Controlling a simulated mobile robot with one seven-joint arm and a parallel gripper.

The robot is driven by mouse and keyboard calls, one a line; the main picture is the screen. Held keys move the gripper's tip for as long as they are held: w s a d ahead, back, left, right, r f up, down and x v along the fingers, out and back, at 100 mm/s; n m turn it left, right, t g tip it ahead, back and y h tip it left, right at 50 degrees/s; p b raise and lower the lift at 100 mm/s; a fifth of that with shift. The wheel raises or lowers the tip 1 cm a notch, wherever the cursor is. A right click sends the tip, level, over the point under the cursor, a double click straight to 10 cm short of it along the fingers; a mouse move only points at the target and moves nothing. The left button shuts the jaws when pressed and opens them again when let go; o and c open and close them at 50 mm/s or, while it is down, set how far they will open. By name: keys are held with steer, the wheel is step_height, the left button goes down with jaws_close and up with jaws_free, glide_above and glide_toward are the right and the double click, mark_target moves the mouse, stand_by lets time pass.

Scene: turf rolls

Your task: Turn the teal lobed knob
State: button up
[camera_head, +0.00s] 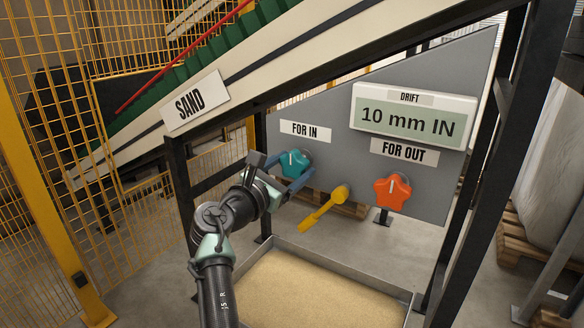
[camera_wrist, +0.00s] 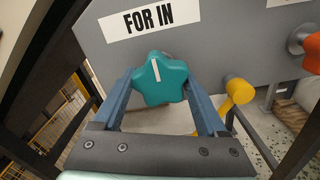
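The teal lobed knob (camera_head: 294,163) sits on the grey panel under the "FOR IN" sign. In the wrist view the teal knob (camera_wrist: 160,80) has a white mark pointing up and slightly left. My gripper (camera_head: 288,172) is at the knob, coming from the lower left. In the wrist view the blue fingers of my gripper (camera_wrist: 160,92) are spread, one on each side of the knob, with their tips close to its lobes. I cannot tell whether either finger touches it. The drift display (camera_head: 411,118) reads "10 mm IN".
A yellow lever (camera_head: 324,207) sticks out just right of the teal knob, close to my right finger in the wrist view. An orange lobed knob (camera_head: 392,191) is further right under "FOR OUT". A tray of sand (camera_head: 252,245) lies below. Dark frame posts stand at both sides.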

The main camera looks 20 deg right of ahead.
steer(key=c, duration=0.7)
steer(key=shift+m, duration=0.3)
